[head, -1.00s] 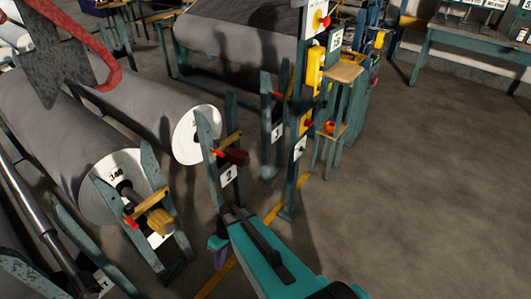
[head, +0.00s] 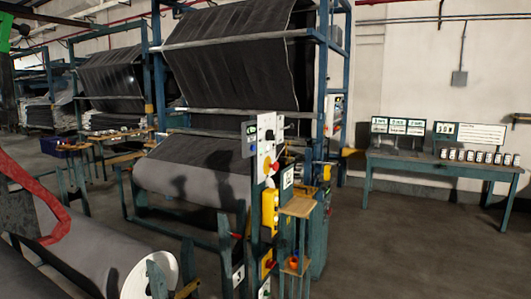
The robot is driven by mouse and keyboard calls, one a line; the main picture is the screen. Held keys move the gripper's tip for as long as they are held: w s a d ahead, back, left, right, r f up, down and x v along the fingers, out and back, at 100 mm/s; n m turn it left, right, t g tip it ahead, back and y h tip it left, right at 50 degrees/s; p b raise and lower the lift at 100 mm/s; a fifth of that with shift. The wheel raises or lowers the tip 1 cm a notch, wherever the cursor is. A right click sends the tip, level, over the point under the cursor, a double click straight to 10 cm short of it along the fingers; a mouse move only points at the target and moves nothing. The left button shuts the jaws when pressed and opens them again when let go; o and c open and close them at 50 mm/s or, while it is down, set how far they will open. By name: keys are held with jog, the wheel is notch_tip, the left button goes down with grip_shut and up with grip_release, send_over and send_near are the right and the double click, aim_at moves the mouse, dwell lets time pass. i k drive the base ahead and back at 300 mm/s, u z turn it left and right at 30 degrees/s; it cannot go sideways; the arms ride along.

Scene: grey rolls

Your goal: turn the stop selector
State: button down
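A control post stands right of centre in the head view. Its white panel (head: 265,130) carries small dark controls at the top and a red knob on a yellow plate (head: 268,165) lower down. A yellow box (head: 269,211) is mounted below the panel, and another yellow plate with a red control (head: 267,264) is near the bottom edge. I cannot tell which of these is the stop selector, and their markings are too small to read. My gripper is not in view.
A small wooden-topped stand (head: 298,207) with an orange cup (head: 293,263) is just right of the post. Large grey rolls (head: 195,170) lie left and behind. A teal table (head: 440,168) with signs stands at the back right. The floor (head: 420,250) there is clear.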

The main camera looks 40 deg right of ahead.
aim_at(270, 135)
jog(key=i, duration=0.5)
jog(key=z, duration=4.8)
jog(key=i, duration=0.1)
jog(key=u, duration=3.35)
jog(key=i, duration=0.6)
jog(key=u, duration=0.05)
jog(key=k, duration=0.1)
jog(key=z, duration=0.2)
